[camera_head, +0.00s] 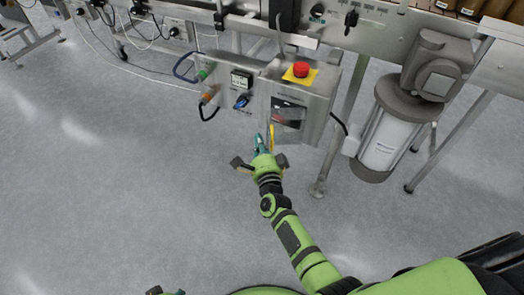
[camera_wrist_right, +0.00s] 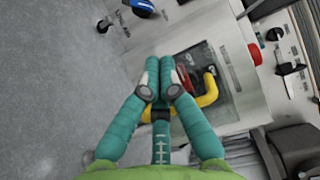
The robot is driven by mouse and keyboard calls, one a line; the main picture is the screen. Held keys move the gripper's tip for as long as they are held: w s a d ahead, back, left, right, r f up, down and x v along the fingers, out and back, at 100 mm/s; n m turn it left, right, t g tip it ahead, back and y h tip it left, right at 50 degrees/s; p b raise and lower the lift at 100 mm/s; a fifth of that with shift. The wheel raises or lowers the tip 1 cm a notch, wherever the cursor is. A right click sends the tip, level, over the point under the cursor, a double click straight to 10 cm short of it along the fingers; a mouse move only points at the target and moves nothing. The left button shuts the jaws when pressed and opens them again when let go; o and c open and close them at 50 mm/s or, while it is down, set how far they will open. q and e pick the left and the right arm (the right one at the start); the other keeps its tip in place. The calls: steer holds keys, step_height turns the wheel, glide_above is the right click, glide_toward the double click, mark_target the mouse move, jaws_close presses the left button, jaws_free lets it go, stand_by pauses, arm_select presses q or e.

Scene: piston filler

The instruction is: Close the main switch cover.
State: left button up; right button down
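The main switch cover (camera_head: 289,112) is a dark, see-through panel on the front of a steel control box (camera_head: 318,108). In the right wrist view the cover (camera_wrist_right: 224,72) shows with a red switch part (camera_wrist_right: 186,78) and a curved yellow handle (camera_wrist_right: 210,88) near it. How far the cover stands open I cannot tell. My right gripper (camera_head: 262,141) is just below and in front of the cover. In the wrist view its teal fingertips (camera_wrist_right: 163,66) are together, beside the yellow handle and partly hiding it. Part of my left gripper (camera_head: 166,291) shows at the bottom edge.
A red emergency button (camera_head: 301,69) on a yellow plate sits on top of the box. A blue knob (camera_head: 241,101) and cable plugs (camera_head: 207,94) are to its left. A motor with a pale cylinder (camera_head: 388,138) stands to the right. The floor in front is clear.

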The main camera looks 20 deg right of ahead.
steer(key=s, duration=1.1)
steer(key=s+d+f+n+y+b, duration=0.2)
steer(key=s+d+n+y+b, duration=0.4)
steer(key=d, duration=0.4)
arm_select(q)
steer(key=w+d+r+t+h+b, duration=0.1)
steer(key=w+r+t, duration=0.3)
steer(key=r, duration=0.5)
steer(key=w+d+r+m+t+h+b, duration=0.1)
steer(key=w+d+r+t, duration=0.2)
steer(key=w+r, duration=0.3)
steer(key=w+d+r+t+h+b, duration=0.1)
steer(key=w+d+r+t, duration=0.2)
steer(key=r, duration=0.9)
steer(key=w+t, duration=0.2)
steer(key=shift+r+t+h, duration=0.3)
steer(key=shift+r, duration=0.05)
arm_select(e)
steer(key=w+a+m+g+y, duration=0.1)
steer(key=w+a, duration=0.4)
steer(key=w, duration=0.8)
steer(key=shift+r+y, duration=0.25)
steer(key=shift+y, duration=0.05)
arm_select(q)
steer(key=shift+s+f, duration=0.1)
arm_select(e)
steer(key=shift+a, duration=0.1)
